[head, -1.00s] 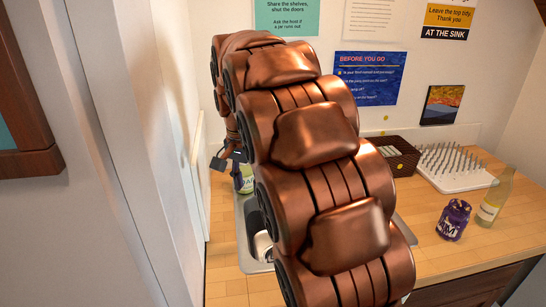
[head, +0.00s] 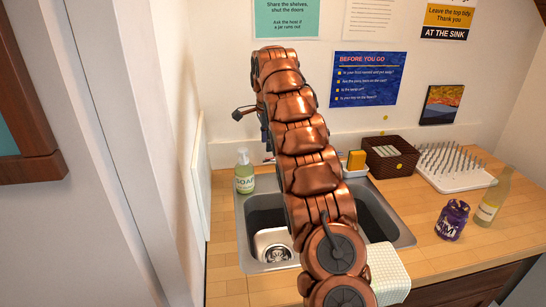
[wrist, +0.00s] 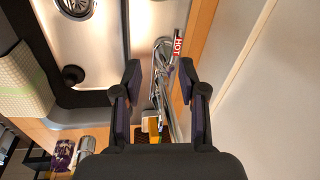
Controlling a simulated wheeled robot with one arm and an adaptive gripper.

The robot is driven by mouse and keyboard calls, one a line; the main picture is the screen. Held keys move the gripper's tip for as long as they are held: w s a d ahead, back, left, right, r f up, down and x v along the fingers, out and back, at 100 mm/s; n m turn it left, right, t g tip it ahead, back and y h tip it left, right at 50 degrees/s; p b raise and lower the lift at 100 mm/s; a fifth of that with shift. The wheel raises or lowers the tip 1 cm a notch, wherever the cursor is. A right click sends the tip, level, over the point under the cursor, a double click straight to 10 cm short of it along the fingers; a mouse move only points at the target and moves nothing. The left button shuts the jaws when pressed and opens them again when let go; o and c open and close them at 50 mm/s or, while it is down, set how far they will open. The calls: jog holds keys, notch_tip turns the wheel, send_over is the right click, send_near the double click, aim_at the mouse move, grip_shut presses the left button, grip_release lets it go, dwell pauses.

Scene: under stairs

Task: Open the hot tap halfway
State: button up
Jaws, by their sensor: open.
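In the wrist view, the chrome tap (wrist: 162,62) runs up between and beyond my fingers. A red label reading HOT (wrist: 178,47) is on its right side, close to the tip of my right finger. My gripper (wrist: 159,78) is open, with a finger to either side of the chrome parts and nothing clearly held. Whether a finger touches the tap cannot be told. In the head view, my arm hides the tap and most of my gripper; one dark finger (head: 243,112) shows at the left, near the back wall.
The double sink (head: 402,238) lies under my arm. A checked cloth (head: 390,276) hangs at the front.

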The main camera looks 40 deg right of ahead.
aim_at(273, 160)
jog(key=shift+m, duration=0.8)
jog(key=shift+w+d+f+p, duration=0.3)
jog(key=shift+w+d+f, duration=0.25)
jog(key=shift+f, duration=0.95)
jog(key=shift+w+d+f+p, duration=0.35)
jog(key=shift+d+f, duration=0.45)
jog(key=shift+f, duration=0.7)
jog(key=shift+w+d+f+p, duration=0.25)
jog(key=shift+w+d+f, duration=0.3)
jog(key=shift+f, duration=0.95)
jog(key=shift+s+d, duration=0.1)
grip_shut()
